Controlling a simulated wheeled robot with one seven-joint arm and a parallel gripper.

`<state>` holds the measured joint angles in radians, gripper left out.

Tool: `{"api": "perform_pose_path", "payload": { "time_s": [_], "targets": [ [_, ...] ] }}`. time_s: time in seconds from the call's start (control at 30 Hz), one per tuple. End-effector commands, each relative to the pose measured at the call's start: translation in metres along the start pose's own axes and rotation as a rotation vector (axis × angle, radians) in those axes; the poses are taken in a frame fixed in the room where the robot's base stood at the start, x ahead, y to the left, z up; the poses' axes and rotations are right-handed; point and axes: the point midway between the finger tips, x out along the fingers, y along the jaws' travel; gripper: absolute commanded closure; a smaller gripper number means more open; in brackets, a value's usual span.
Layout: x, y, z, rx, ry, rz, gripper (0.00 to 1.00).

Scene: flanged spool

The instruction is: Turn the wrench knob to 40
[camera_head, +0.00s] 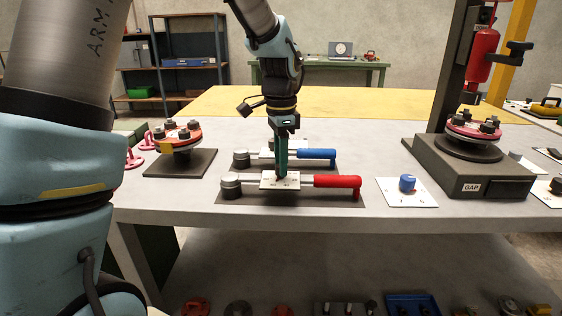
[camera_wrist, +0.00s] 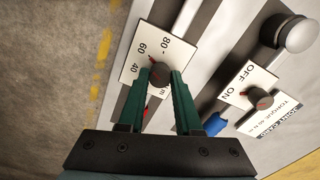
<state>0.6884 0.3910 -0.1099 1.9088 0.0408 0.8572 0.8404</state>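The red-handled wrench (camera_head: 334,181) lies on a dark mat at the table's front edge. Its white dial plate (camera_wrist: 134,72) carries the marks 40, 60 and 80. The dark wrench knob (camera_wrist: 160,74) sits on this plate, with a red pointer towards about 60. My gripper (camera_head: 281,176) points down at the plate. In the wrist view its green fingers (camera_wrist: 161,80) stand on both sides of the knob and appear to touch it. The fingers partly hide the plate and the knob's sides.
A blue-handled wrench (camera_head: 317,154) lies just behind. An ON/OFF knob (camera_wrist: 259,98) and a card reading torque 40 N m (camera_wrist: 290,112) show beside it. A flanged spool (camera_head: 180,138) stands left, a blue knob (camera_head: 407,183) and GAP stand (camera_head: 470,180) right.

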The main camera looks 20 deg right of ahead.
Motion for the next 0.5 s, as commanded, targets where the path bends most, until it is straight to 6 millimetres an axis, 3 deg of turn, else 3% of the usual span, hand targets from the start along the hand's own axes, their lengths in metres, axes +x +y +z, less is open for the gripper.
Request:
{"api": "perform_pose_path", "payload": {
  "time_s": [0.03,0.27,0.5],
  "targets": [
    [-0.0001,0.0002,-0.0001,0.0,0.0,0.0,0.75],
    [-0.0001,0.0003,-0.0001,0.0,0.0,0.001,1.0],
    [-0.0001,0.0005,-0.0001,0.0,0.0,0.001,1.0]
  ]
}}
